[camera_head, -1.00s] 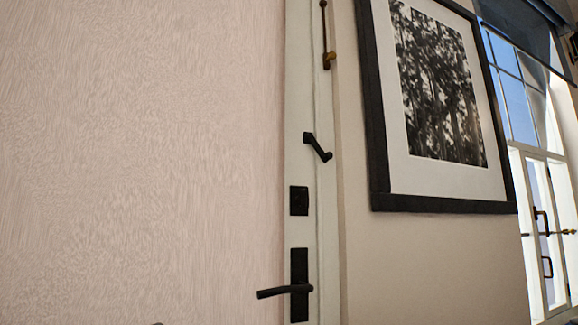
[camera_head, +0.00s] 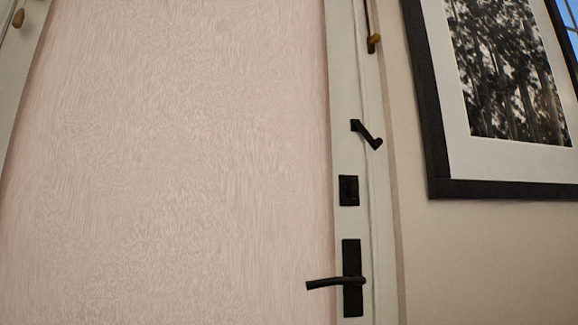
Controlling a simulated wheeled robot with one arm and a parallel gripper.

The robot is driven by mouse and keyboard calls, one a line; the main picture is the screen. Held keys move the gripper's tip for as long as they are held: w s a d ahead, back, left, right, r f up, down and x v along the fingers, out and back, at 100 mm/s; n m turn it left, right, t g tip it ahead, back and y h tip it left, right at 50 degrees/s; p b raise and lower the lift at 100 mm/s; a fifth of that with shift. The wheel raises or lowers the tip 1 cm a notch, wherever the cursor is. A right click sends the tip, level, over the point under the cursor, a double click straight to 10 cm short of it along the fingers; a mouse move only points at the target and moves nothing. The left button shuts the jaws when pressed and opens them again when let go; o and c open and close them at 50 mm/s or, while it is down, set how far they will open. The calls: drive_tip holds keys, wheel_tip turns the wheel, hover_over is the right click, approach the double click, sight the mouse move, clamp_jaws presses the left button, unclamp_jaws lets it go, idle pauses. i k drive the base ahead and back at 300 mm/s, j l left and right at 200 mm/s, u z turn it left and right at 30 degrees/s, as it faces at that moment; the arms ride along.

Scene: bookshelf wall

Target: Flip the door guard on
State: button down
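The door guard (camera_head: 367,134) is a small black piece high on the white strip at the door's right edge. Its bar slants down to the right from a small mount. Below it on the same strip are a square black lock plate (camera_head: 348,190) and a black lever handle (camera_head: 336,282) on a tall plate. The pale pink textured door panel (camera_head: 180,170) fills the left and middle of the view and looks closed. My gripper is not in view.
A black-framed picture (camera_head: 438,160) hangs on the beige wall right of the door. A dark rod with a brass-coloured end (camera_head: 374,40) is above the guard. Another brass-coloured piece (camera_head: 18,18) is at top left. Nothing visible stands before the door.

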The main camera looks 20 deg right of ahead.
sight(374, 143)
drive_tip(key=i+j, duration=0.1)
drive_tip(key=j, duration=0.3)
drive_tip(key=i+j, duration=0.15)
drive_tip(key=j, duration=0.25)
drive_tip(key=i+j, duration=0.1)
drive_tip(key=j, duration=0.3)
drive_tip(key=i+j, duration=0.15)
drive_tip(key=j, duration=0.2)
drive_tip(key=i+j, duration=0.1)
drive_tip(key=j, duration=0.3)
drive_tip(key=z, duration=1.15)
